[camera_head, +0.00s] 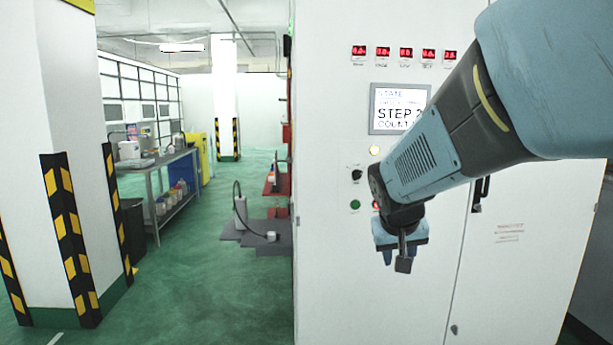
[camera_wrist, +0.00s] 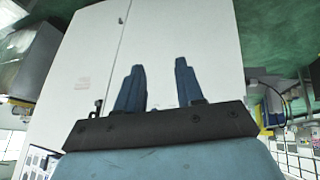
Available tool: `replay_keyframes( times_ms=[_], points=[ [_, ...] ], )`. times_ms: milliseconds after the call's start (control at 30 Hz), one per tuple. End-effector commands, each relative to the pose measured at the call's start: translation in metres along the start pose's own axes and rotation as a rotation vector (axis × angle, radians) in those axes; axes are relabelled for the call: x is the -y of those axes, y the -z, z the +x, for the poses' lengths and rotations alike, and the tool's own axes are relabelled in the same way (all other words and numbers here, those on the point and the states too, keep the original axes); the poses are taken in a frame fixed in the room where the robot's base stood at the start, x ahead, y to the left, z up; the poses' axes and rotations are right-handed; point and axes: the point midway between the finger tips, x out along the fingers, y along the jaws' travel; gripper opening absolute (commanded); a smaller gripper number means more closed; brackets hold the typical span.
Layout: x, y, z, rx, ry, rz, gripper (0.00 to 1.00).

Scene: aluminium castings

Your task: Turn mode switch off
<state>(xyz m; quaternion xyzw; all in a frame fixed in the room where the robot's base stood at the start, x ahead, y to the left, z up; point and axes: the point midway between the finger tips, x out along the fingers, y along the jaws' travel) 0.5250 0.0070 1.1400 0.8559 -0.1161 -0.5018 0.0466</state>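A white control cabinet (camera_head: 400,290) stands in front of me. On its panel is a small black switch (camera_head: 356,174), which looks like the mode switch; its setting is too small to read. My gripper (camera_head: 395,258) hangs in front of the cabinet, below and to the right of that switch. In the wrist view my gripper (camera_wrist: 158,68) has its two blue fingers apart with nothing between them, and the cabinet doors (camera_wrist: 170,35) lie beyond. The switch cannot be made out in the wrist view.
Above the switch are a screen (camera_head: 399,108) reading "STEP 2" and several red displays (camera_head: 405,52). A black door handle (camera_head: 481,192) is on the right. Green floor (camera_head: 215,290) is open at left.

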Motion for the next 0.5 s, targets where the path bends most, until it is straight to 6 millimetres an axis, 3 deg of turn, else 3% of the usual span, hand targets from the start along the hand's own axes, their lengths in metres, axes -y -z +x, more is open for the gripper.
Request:
replay_keyframes(
  times_ms=[200, 500],
  points=[
    [0.011, 0.03, 0.05, 0.002, 0.007, 0.025, 0.37],
    [0.028, 0.067, 0.107, -0.026, 0.099, 0.091, 0.37]
  ],
)
